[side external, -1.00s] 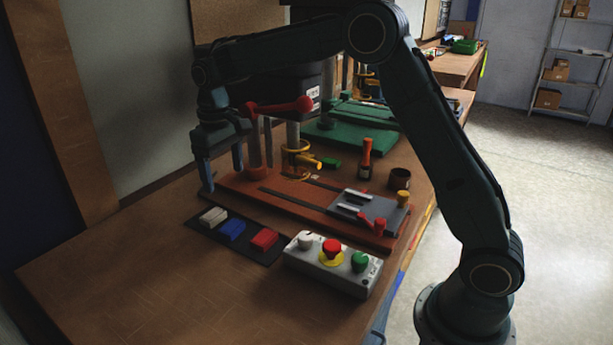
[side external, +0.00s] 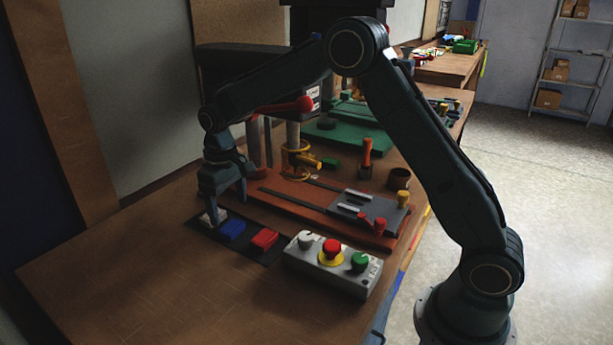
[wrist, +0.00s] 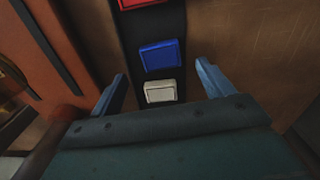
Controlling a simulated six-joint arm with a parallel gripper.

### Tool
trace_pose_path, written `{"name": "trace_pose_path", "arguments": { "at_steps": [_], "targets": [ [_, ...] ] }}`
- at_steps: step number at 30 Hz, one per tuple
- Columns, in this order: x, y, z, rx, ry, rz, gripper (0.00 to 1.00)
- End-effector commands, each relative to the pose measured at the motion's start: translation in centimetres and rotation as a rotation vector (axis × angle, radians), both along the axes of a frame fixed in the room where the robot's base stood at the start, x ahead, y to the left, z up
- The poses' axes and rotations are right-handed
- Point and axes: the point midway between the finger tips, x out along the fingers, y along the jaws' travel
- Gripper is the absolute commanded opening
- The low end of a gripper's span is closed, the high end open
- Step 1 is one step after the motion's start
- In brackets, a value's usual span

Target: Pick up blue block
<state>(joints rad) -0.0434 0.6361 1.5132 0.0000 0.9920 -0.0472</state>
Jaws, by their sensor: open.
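The blue block (side external: 232,230) lies on a dark tray (side external: 268,253), between a white block (side external: 213,216) and a red block (side external: 264,239). My gripper (side external: 229,212) is open and empty, pointing down low over the white-block end of the tray. In the wrist view, the blue block (wrist: 159,55) shows whole, just beyond my fingertips. The white block (wrist: 160,91) sits between my two fingers (wrist: 160,75) in that view. The red block (wrist: 140,3) is cut off at the top edge. I cannot tell the exact gap between fingertips and blocks.
A control box (side external: 335,268) with white, red and green knobs stands right of the tray. An orange-red machine base (side external: 300,212) with a column and red lever lies behind it. The wooden table (side external: 150,275) is clear in front and left.

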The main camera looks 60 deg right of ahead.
Motion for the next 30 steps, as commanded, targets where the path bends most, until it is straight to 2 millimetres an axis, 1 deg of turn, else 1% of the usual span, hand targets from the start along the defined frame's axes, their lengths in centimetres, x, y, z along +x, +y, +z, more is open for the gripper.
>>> {"name": "trace_pose_path", "arguments": {
  "at_steps": [5, 8, 18, 21, 30],
  "targets": [
    [0.0, 0.0, -0.1, 0.0, 0.001, 0.0, 0.8],
    [0.0, 0.0, -0.6, 0.0, 0.002, 0.0, 0.8],
    [0.0, 0.1, -4.2, 0.0, 0.003, 0.0, 0.8],
    [0.0, 0.1, -4.9, 0.0, 0.002, 0.0, 0.8],
    [0.0, 0.1, -5.2, 0.0, 0.0, 0.0, 0.8]
  ]
}}
